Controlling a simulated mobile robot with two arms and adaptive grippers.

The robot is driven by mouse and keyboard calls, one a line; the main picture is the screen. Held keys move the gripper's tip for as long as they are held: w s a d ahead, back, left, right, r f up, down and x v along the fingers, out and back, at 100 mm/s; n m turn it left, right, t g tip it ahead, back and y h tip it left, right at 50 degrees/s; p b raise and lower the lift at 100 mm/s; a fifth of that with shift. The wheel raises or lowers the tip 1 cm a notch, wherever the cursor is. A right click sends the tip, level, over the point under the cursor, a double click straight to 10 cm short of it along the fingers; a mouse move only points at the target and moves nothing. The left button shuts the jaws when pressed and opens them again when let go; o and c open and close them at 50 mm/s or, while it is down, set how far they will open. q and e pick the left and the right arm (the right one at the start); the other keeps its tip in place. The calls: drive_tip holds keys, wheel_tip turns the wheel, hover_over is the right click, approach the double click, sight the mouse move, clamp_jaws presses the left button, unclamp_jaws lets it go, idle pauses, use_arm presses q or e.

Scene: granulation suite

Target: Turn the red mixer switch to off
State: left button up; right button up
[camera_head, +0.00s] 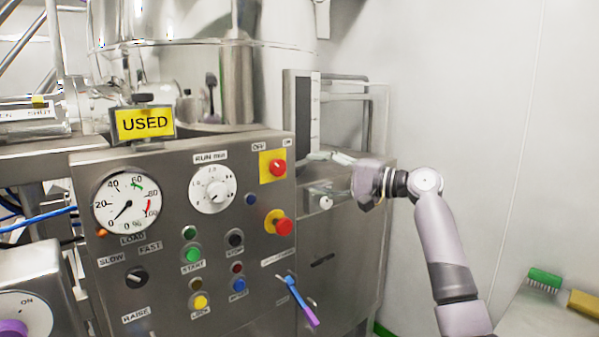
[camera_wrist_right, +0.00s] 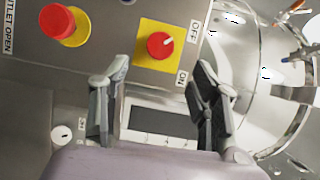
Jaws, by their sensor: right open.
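The red mixer switch (camera_head: 277,167) is a round knob on a yellow plate at the upper right of the steel control panel. OFF and ON labels sit above it in the head view. In the right wrist view the red switch (camera_wrist_right: 159,46) shows a white mark pointing up-right, on the side of the OFF label (camera_wrist_right: 196,30); the ON label (camera_wrist_right: 181,78) is lower. My right gripper (camera_head: 330,157) is just right of the panel's edge. In the wrist view its open, empty fingers (camera_wrist_right: 160,80) lie apart, below the switch and not touching it. My left gripper is out of view.
A red emergency button (camera_head: 283,227) on a yellow base sits below the switch. A blue and purple handle (camera_head: 300,302) sticks out lower on the panel. A yellow USED sign (camera_head: 145,123) stands on top. Brushes (camera_head: 545,279) lie at the lower right.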

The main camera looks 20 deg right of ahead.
drive_tip(key=shift+v, duration=1.25)
drive_tip(key=shift+f, duration=0.1)
